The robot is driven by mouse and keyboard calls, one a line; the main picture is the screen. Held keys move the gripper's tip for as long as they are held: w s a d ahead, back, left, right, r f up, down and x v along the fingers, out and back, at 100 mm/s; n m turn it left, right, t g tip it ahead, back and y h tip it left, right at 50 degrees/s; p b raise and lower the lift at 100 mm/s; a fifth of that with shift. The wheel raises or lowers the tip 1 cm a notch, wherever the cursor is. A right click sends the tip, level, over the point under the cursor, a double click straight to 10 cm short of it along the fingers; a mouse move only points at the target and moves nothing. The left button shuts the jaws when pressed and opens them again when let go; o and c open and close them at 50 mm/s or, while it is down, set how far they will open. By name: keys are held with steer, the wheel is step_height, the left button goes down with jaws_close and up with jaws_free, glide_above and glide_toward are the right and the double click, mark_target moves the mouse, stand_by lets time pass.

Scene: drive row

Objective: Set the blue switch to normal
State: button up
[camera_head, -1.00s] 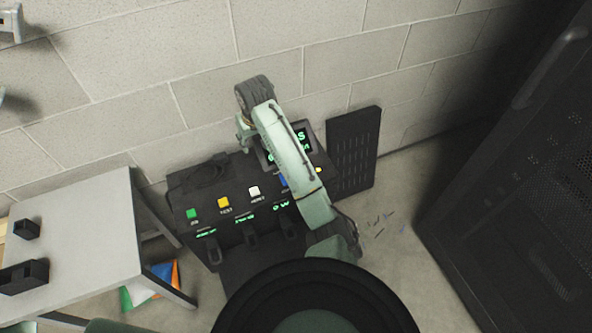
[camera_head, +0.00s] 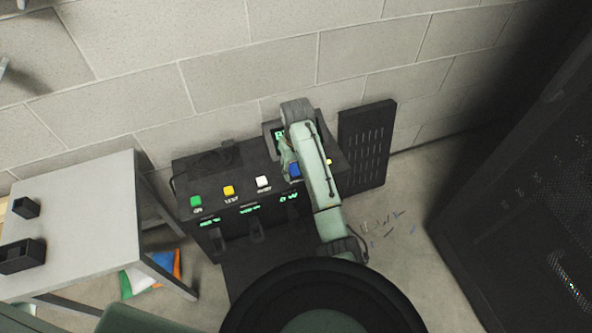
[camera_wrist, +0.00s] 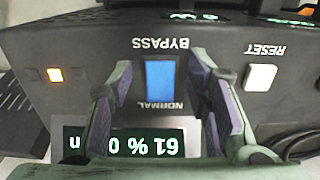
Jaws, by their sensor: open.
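The blue switch (camera_wrist: 160,82) is a rectangular rocker on the dark console (camera_wrist: 250,100). In the wrist view the label BYPASS is beyond it and NORMAL is on the near side, both upside down. Which way it is tipped is hard to tell. In the head view the blue switch (camera_head: 295,171) shows just left of my arm. My gripper (camera_wrist: 158,72) is open, with one finger on each side of the switch and a gap to each. Contact with the panel cannot be judged. In the head view my gripper (camera_head: 288,152) is partly hidden by my arm.
A white RESET button (camera_wrist: 261,77) is right of the gripper, and an orange lamp (camera_wrist: 55,75) is left. Yellow (camera_head: 229,190) and green (camera_head: 196,201) buttons sit farther along. A grey table (camera_head: 85,215) stands left; a dark cabinet (camera_head: 520,210) stands right.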

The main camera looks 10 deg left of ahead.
steer(key=shift+f, duration=0.3)
steer(key=shift+c, duration=0.5)
jaws_close()
